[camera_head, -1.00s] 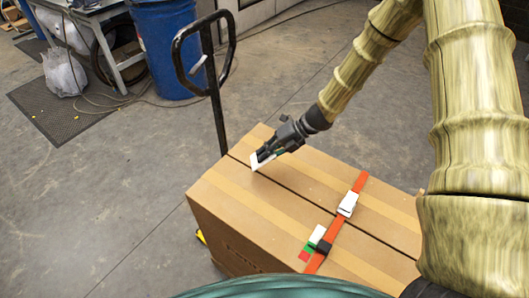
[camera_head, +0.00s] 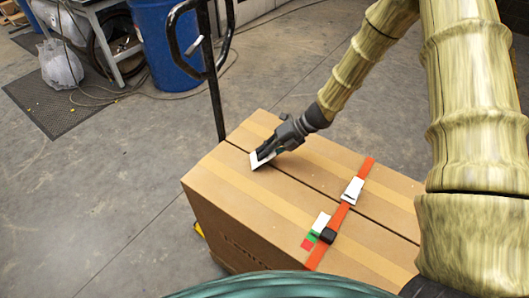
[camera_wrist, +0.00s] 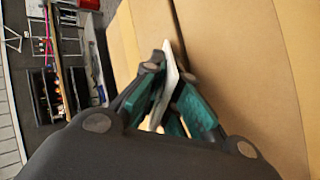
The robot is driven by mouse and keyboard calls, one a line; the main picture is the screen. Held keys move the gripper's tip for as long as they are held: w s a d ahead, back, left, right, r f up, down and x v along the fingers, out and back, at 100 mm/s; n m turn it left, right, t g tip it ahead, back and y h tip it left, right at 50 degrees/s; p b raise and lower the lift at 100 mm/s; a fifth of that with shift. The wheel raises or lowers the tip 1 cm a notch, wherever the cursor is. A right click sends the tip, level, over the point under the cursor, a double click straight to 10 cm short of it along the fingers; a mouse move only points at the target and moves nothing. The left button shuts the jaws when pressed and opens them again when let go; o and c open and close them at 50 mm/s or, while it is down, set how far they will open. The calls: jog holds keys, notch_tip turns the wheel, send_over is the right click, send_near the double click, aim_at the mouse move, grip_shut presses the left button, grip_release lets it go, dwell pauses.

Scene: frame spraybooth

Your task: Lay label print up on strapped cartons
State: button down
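Two brown cartons (camera_head: 235,205) stand side by side with a dark seam between their tops. An orange strap (camera_head: 343,212) crosses both. A white label (camera_head: 354,190) lies at the strap on the right part. Another white piece (camera_head: 320,222) lies beside a black buckle (camera_head: 328,235), with green and red patches next to it. My gripper (camera_head: 264,155) is over the far left end of the carton tops, shut on a white label (camera_head: 259,161). In the wrist view the held label (camera_wrist: 168,78) shows edge-on between the fingers; whether it touches the carton is unclear.
A black pallet-jack handle (camera_head: 210,60) rises behind the cartons' far left end, close to my gripper. A blue drum (camera_head: 165,45), a bench (camera_head: 90,15) and a dark floor mat (camera_head: 68,95) stand farther off.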

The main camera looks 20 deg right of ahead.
jog(key=shift+f, duration=0.15)
jog(key=c, duration=1.6)
grip_release()
jog(key=shift+o, duration=0.2)
jog(key=v, duration=1.2)
